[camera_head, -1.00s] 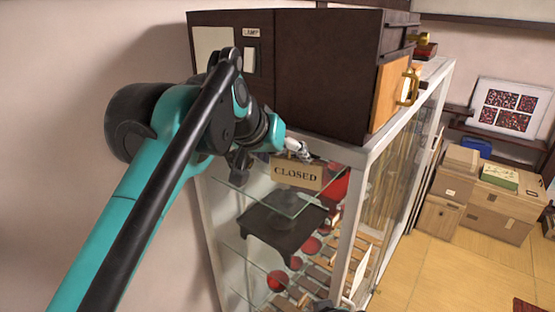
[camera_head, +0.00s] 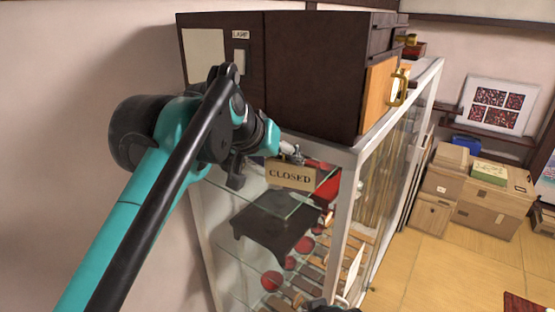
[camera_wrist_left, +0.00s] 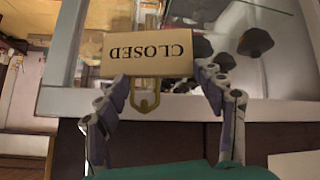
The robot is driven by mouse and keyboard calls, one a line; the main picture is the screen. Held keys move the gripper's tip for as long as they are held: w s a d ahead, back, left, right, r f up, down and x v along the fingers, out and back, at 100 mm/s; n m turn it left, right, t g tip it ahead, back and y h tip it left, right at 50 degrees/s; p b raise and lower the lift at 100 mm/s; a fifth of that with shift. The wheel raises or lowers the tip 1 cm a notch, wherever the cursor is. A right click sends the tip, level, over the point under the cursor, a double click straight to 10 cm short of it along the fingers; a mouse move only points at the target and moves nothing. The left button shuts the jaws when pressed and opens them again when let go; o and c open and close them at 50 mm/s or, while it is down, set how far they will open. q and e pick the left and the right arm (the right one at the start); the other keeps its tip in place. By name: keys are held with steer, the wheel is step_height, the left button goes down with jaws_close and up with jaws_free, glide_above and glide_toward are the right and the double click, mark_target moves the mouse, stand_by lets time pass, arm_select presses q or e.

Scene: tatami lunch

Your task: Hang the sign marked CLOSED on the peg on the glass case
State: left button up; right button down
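The tan sign marked CLOSED (camera_head: 290,174) is upright, slightly tilted, in front of the glass case (camera_head: 343,215), just below its top frame. My left gripper (camera_head: 291,151) is right above the sign. In the left wrist view the sign (camera_wrist_left: 150,53) appears upside down. The fingers of my left gripper (camera_wrist_left: 163,84) stand apart there, one overlapping the sign's edge and one by its corner. A brass loop (camera_wrist_left: 146,103) shows between them at the sign's top edge. The peg cannot be told apart. At most a dark bit of my right gripper shows at the bottom of the head view.
A dark cabinet (camera_head: 312,75) with an orange panel and brass handle (camera_head: 399,88) stands on the case. Inside the case are a dark stand (camera_head: 270,220) and red balls. Cardboard boxes (camera_head: 490,205) are at the right. A wall is close at left.

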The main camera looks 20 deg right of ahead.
arm_select(q)
steer(key=o, duration=0.5)
steer(key=v, duration=1.2)
steer(key=a+f+n+y+b, duration=0.1)
steer(key=a+f+b, duration=0.3)
steer(key=f, duration=0.5)
steer(key=a+f+n+y+b, duration=0.1)
steer(key=a+f+b, duration=0.35)
steer(key=f, duration=0.55)
steer(key=a+f+n+y+b, duration=0.1)
steer(key=a+f+b, duration=0.35)
steer(key=f, duration=0.45)
steer(key=s+a+f+n+y+b, duration=0.1)
steer(key=s+a+f+b, duration=0.2)
steer(key=f, duration=0.9)
steer(key=s+a+f+n+y+b, duration=0.1)
steer(key=s+a+f+b, duration=0.3)
steer(key=f, duration=0.9)
steer(key=s+a+f+n+y+b, duration=0.1)
steer(key=s+a+f+b, duration=0.3)
steer(key=a+f, duration=0.4)
step_height(320, 180, down, 5)
steer(key=shift+f+b, duration=0.1)
steer(key=shift+b, duration=0.35)
steer(key=shift+t, duration=0.3)
